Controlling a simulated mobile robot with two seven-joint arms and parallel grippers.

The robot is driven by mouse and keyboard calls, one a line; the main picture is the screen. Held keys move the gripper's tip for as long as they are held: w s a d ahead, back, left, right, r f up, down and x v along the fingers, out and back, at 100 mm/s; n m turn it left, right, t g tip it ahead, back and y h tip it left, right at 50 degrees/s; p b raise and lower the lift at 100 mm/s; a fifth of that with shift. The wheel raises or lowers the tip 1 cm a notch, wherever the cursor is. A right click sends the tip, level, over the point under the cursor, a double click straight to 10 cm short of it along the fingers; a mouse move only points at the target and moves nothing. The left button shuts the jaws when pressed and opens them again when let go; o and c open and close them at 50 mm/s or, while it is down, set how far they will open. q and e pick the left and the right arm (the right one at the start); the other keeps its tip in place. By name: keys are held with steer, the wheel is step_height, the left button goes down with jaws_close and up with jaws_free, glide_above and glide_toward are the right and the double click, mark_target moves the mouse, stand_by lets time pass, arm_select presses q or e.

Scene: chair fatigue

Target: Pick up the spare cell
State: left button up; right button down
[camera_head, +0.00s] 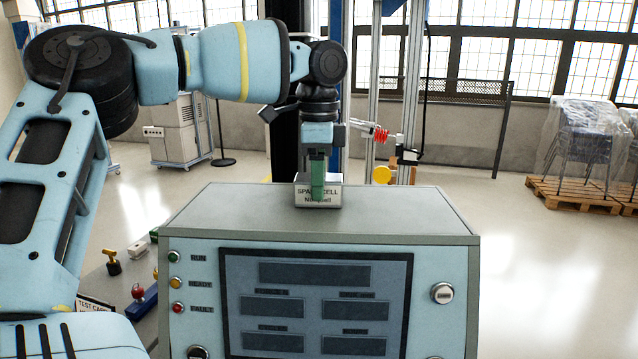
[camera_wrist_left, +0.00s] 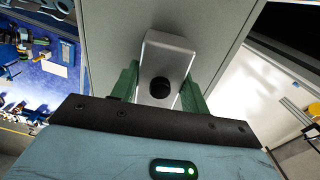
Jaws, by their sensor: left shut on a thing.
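The spare cell (camera_head: 331,197) is a small pale grey block with a "SPARE CELL" label on its front. It is at the top of the grey-topped control cabinet, near its far edge; I cannot tell whether it touches the top. My left gripper (camera_head: 318,178) points down over it, with a green finger in front of the block. In the left wrist view the spare cell (camera_wrist_left: 170,60) is a light grey block with a dark round spot, between the two green fingers of my left gripper (camera_wrist_left: 160,88). The gripper is shut on it. My right gripper is not in view.
The control cabinet (camera_head: 420,215) has a dark display panel, lamps and knobs on its front. A low bench at left holds small coloured parts (camera_head: 113,262). Behind stand a frame with a red coil (camera_head: 381,135) and stacked chairs on a pallet (camera_head: 575,195).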

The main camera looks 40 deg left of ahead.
arm_select(q)
steer(key=shift+w+r, duration=0.1)
steer(key=shift+r, duration=0.6)
steer(key=shift+s+d+r+b, duration=0.1)
steer(key=shift+s+r+b, duration=0.15)
steer(key=shift+r, duration=0.3)
steer(key=shift+s+d+r+b, duration=0.1)
steer(key=shift+s+r, duration=0.1)
steer(key=shift+r, duration=0.35)
steer(key=s+d, duration=0.2)
steer(key=s, duration=0.5)
steer(key=s+d+r, duration=0.1)
steer(key=s+d, duration=0.1)
steer(key=s, duration=0.5)
steer(key=shift+s+d+r, duration=0.2)
steer(key=shift+s+d, duration=0.05)
steer(key=shift+s, duration=0.05)
